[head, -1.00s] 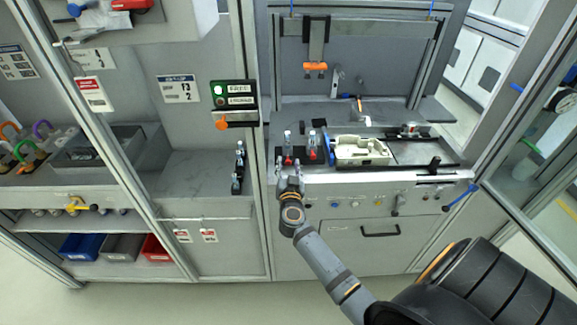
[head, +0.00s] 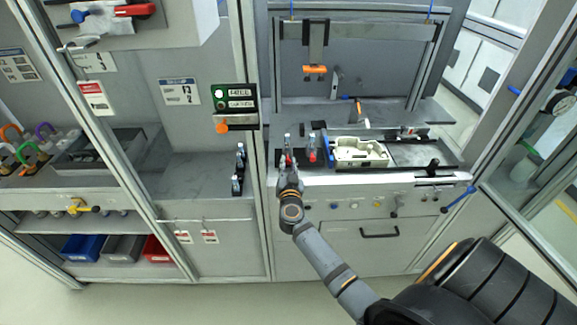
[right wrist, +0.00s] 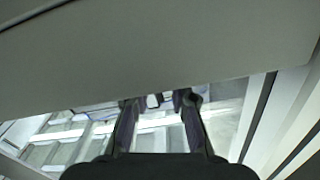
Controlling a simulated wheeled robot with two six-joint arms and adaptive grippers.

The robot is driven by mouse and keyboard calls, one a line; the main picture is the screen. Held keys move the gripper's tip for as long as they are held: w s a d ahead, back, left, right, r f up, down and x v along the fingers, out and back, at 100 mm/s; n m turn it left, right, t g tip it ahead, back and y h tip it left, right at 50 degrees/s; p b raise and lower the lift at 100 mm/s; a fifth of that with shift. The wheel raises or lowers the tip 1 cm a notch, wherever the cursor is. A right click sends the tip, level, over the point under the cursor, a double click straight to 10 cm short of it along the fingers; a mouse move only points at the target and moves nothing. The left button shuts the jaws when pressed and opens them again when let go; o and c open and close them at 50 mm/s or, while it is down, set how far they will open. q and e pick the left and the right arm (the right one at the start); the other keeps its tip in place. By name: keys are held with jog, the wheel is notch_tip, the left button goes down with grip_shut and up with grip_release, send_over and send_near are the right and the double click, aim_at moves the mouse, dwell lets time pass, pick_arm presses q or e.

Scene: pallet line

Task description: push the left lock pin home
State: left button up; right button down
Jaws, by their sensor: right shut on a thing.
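Two small upright pieces with red bodies and pale tops stand at the front left of the bench: a left red piece (head: 288,158) and a right red piece (head: 312,152). My right gripper (head: 289,168) is at the left red piece and shut on it; its fingers hide the lower part. In the right wrist view the two fingertips (right wrist: 160,98) are close together under a wide grey surface, and what they hold is hard to make out. A beige tray (head: 362,152) sits to the right on the bench. I cannot clearly pick out a left lock pin. My left gripper is out of view.
The bench's front panel (head: 375,197) carries small knobs. An orange-tipped tool (head: 315,70) hangs above the bench. A frame post with a lit button box (head: 234,97) stands to the left. Dark plate surface to the right of the tray is mostly clear.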

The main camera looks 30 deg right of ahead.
jog(key=shift+w+d+r, duration=0.15)
jog(key=shift+w+d, duration=0.2)
jog(key=shift+w, duration=0.25)
jog(key=c, duration=1.6)
grip_release()
jog(key=shift+c, duration=0.2)
jog(key=o, duration=0.5)
jog(key=shift+w, duration=0.1)
jog(key=v, duration=1.2)
jog(key=shift+d, duration=0.1)
